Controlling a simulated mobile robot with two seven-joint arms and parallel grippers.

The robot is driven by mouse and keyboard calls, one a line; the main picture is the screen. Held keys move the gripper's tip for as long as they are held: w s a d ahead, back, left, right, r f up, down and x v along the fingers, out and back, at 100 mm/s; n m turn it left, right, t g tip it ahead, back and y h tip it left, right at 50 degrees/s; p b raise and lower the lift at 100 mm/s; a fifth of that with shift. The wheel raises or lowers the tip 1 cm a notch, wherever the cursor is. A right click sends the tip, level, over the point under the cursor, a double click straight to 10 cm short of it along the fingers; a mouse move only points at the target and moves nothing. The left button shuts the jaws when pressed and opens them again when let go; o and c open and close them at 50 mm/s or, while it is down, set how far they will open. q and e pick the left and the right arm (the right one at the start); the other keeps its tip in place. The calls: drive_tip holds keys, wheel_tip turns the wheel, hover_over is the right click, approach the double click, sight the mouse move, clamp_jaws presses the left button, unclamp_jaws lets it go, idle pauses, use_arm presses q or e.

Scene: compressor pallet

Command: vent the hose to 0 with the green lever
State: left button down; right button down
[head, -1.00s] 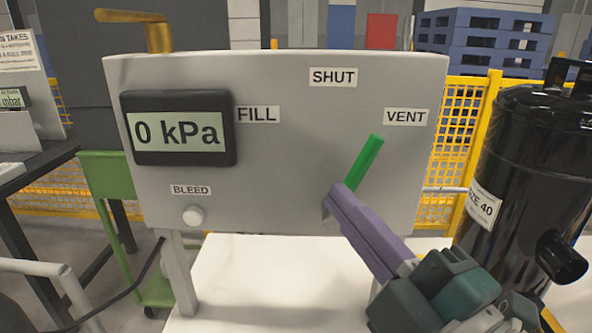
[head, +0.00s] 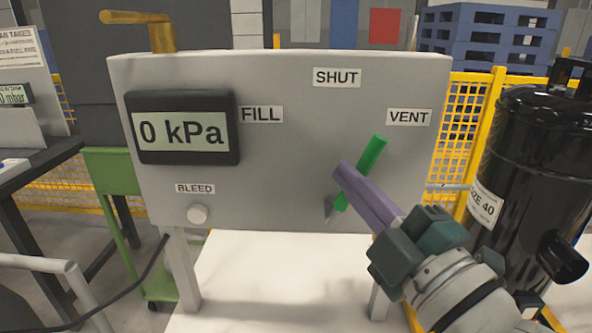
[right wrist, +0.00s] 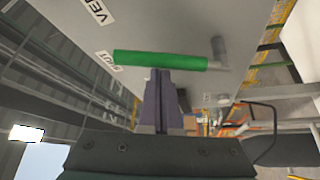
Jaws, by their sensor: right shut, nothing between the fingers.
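The green lever (head: 372,155) on the grey panel (head: 290,170) slants up and right from its pivot. Its free end points roughly toward the VENT label (head: 408,117), to the right of the SHUT label (head: 337,77). The display (head: 182,133) reads 0 kPa. My right gripper (head: 343,170) is shut and empty, its purple fingers crossing in front of the lever and hiding its middle. In the right wrist view the fingertips (right wrist: 161,72) are at the lever's side (right wrist: 160,59); I cannot tell whether they touch. My left gripper is not in view.
A brass handle (head: 145,18) stands on top. A black tank (head: 530,170) stands close on the right. The white surface (head: 270,280) below is clear.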

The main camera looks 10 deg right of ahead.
sight(366, 174)
drive_tip(key=d+m+t+b, duration=0.1)
drive_tip(key=m, duration=0.1)
drive_tip(key=d+f+m+h+b, duration=0.1)
drive_tip(key=m+b, duration=0.1)
drive_tip(key=d+m+t+h+b, duration=0.1)
drive_tip(key=m+b, duration=0.1)
drive_tip(key=shift+s+f+m+t, duration=0.3)
drive_tip(key=shift+s, duration=0.1)
